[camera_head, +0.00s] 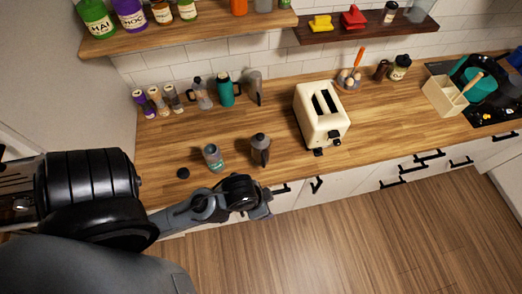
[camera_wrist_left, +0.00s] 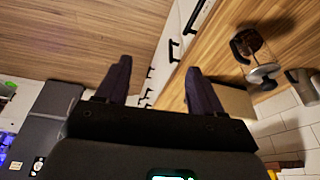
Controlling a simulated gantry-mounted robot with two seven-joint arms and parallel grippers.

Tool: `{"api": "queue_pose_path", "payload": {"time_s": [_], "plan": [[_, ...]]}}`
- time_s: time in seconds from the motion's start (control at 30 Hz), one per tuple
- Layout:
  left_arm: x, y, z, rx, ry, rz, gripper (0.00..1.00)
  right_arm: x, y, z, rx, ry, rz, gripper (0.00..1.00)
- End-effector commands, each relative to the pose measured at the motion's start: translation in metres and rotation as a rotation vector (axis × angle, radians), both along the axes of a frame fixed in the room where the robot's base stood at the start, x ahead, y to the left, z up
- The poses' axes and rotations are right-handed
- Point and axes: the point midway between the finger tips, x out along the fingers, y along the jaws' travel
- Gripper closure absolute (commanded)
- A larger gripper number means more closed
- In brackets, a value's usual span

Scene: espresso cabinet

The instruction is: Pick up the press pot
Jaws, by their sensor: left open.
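The press pot (camera_head: 260,147) appears to be the upright pot with a grey top and dark handle near the counter's front edge in the head view. In the left wrist view a glass pot with a dark handle (camera_wrist_left: 262,70), likely the same one, stands at the upper right. My left gripper (camera_head: 263,207) is just in front of the counter edge, apart from the pot. Its fingers (camera_wrist_left: 157,68) are spread and nothing is between them. My right gripper is not in view.
A cream toaster (camera_head: 321,113) stands right of the pot. A glass jar (camera_head: 212,158) and a small black disc (camera_head: 183,173) are to its left. A teal mug (camera_head: 226,90), a glass vessel (camera_head: 201,93) and a grey vessel (camera_head: 255,86) stand behind. Shelves hang above.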

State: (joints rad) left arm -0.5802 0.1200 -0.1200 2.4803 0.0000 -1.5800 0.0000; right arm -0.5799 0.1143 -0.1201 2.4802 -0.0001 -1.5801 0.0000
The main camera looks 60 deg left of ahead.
Motion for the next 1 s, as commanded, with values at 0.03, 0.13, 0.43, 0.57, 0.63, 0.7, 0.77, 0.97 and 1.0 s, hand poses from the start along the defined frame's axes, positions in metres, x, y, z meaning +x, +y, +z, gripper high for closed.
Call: {"api": "queue_pose_path", "payload": {"time_s": [0.03, 0.13, 0.43, 0.57, 0.63, 0.7, 0.77, 0.97, 1.0], "plan": [[0.0, 0.0, 0.0, 0.0, 0.0, 0.0, 0.33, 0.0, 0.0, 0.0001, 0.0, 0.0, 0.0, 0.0], [0.0, 0.0, 0.0, 0.0, 0.0, 0.0, 0.33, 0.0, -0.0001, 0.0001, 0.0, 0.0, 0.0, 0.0], [0.0, 0.0, -0.0001, 0.0, 0.0, 0.0, 0.33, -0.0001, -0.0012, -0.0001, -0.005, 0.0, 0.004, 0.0], [0.0, 0.0, -0.0001, 0.0, 0.0, 0.0, 0.44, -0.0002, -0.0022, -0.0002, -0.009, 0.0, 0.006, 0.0], [0.0, 0.0, -0.0001, 0.0, 0.0, 0.0, 0.54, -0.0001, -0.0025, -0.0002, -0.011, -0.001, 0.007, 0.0], [0.0, 0.0, -0.0001, 0.0, 0.0, 0.0, 0.65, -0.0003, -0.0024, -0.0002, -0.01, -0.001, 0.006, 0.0], [0.0, 0.0, -0.0001, 0.0, 0.0, 0.0, 0.74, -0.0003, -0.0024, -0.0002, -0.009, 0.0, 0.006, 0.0], [0.0, 0.0, -0.0001, 0.0, 0.0, 0.0, 0.78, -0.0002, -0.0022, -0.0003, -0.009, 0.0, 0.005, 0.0], [0.0, 0.0, -0.0001, 0.0, 0.0, 0.0, 0.78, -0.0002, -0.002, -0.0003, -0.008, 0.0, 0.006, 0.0]]}}
